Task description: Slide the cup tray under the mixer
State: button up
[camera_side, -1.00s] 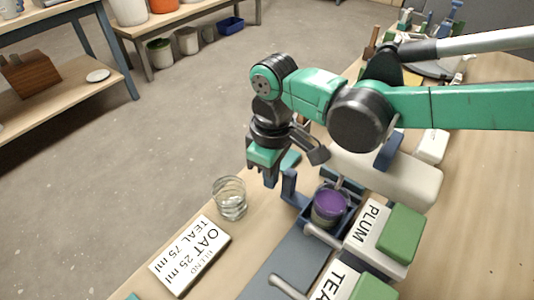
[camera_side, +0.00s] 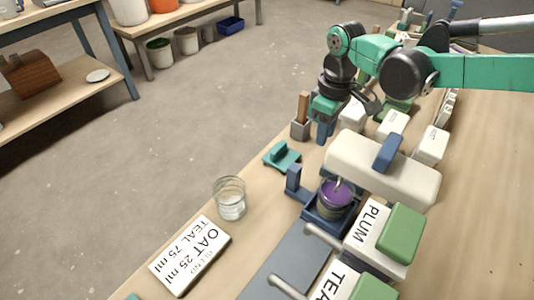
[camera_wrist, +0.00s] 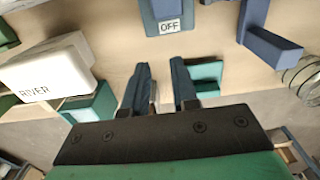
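The blue cup tray (camera_side: 316,213) is on the bench with an upright blue handle (camera_side: 293,179) at its left end. A cup of purple glaze (camera_side: 336,194) stands in it with a rod in the glaze. The cream mixer (camera_side: 352,160) with a blue lever (camera_side: 388,152) is just behind the cup. I cannot tell how far the tray reaches under it. My gripper (camera_side: 325,134) is above the bench, behind and left of the mixer, away from the tray. In the wrist view its two fingers (camera_wrist: 160,85) are apart with nothing held.
A teal block with a grip (camera_side: 282,156) and a grey holder with a wooden handle (camera_side: 301,121) are near my gripper. A glass jar (camera_side: 229,199) and a recipe card (camera_side: 190,257) are left of the tray. PLUM (camera_side: 372,231) stands right. The wrist view shows an OFF label (camera_wrist: 169,27).

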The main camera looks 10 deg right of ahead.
notch_tip(320, 180, up, 7)
dwell(0.4)
jog(key=s+d+r+m+t, duration=0.3)
jog(key=s+d+r+m, duration=0.15)
jog(key=d, duration=0.55)
jog(key=s+d+f+m+t, duration=0.3)
jog(key=s+d+m+t, duration=0.1)
jog(key=s+d, duration=0.4)
jog(key=shift+s, duration=0.4)
jog(key=shift+m, duration=0.25)
